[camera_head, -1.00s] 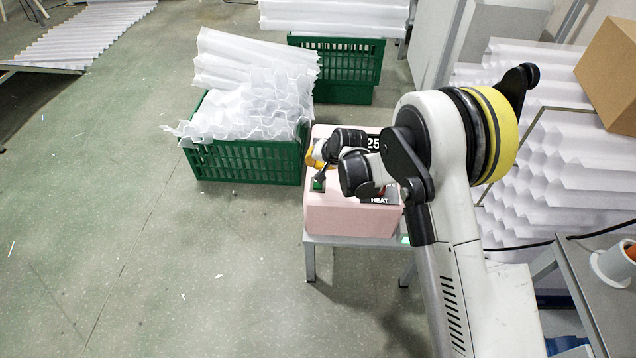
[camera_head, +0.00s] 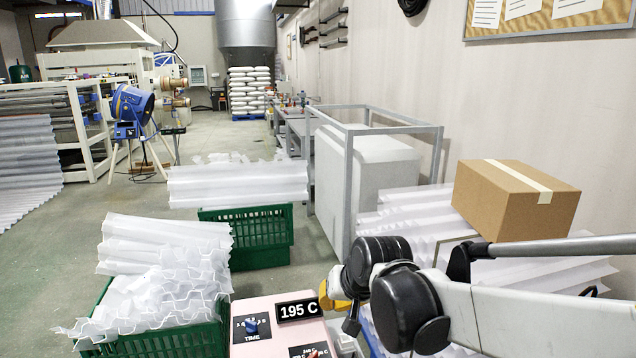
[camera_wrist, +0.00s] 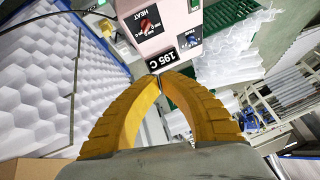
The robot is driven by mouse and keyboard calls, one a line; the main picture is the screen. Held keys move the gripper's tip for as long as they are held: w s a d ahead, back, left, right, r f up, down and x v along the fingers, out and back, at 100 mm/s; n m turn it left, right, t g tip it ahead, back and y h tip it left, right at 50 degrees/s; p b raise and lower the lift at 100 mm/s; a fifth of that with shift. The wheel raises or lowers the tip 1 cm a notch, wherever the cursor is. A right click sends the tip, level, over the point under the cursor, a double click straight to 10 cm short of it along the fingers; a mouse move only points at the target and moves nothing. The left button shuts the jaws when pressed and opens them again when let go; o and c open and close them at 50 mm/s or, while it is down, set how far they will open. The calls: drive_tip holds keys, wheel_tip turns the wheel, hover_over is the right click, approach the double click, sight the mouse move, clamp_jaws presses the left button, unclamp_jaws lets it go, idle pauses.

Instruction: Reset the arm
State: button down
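My arm reaches in from the right edge in the head view, with its black joints near the lower middle. My gripper (camera_head: 333,294) shows there as a small yellow patch, partly hidden by the arm, beside the pink control box (camera_head: 262,316). In the wrist view my gripper (camera_wrist: 160,76) has its two yellow fingers curved together, tips meeting, with nothing seen between them. The pink box (camera_wrist: 172,38) lies beyond the tips, its display reading 195 C. Its HEAT and TIME knobs show there too.
A green crate (camera_head: 165,343) of crumpled white sheet stands left of the box, and another green crate (camera_head: 262,254) behind. A cardboard box (camera_head: 515,198) sits on stacked white corrugated sheets at right. A grey metal frame (camera_head: 347,180) stands behind. Open floor lies at left.

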drive_tip(key=s+d+h, duration=0.1)
drive_tip(key=s+d, duration=0.7)
drive_tip(key=s, duration=0.2)
drive_tip(key=s+d+h, duration=0.2)
drive_tip(key=s+d, duration=0.5)
drive_tip(key=s, duration=0.4)
drive_tip(key=shift+s+d+r+t, duration=0.15)
drive_tip(key=shift+d+r+t, duration=0.1)
drive_tip(key=shift+d+t, duration=0.1)
